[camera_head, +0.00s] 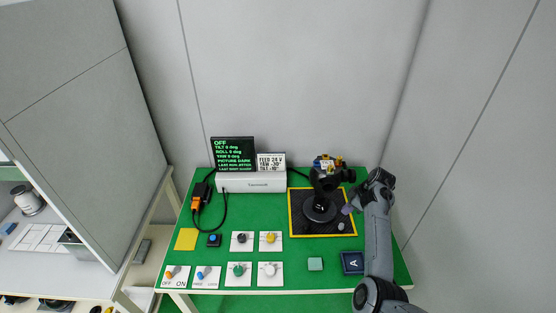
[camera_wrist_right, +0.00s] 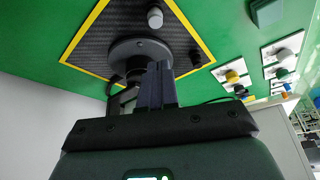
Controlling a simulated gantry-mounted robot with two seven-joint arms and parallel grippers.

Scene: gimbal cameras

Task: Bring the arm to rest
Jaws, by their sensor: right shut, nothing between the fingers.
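The arm in view is my right one, along the right side of the green table (camera_head: 285,283). My right gripper (camera_head: 347,209) is shut and empty, just right of the black gimbal camera (camera_head: 319,205), which stands on a dark mat with a yellow border (camera_head: 291,228). In the right wrist view, the closed fingers (camera_wrist_right: 157,85) overlap the gimbal's round base (camera_wrist_right: 127,50), hiding part of it. I cannot tell whether they touch it. My left gripper is not in view.
Switch and knob plates (camera_head: 238,274) fill the front left. A green block (camera_head: 315,264) and a dark blue square marked A (camera_head: 351,263) lie at front right. A display (camera_head: 233,153) and a white box (camera_head: 250,184) stand at the back. Grey walls enclose the table.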

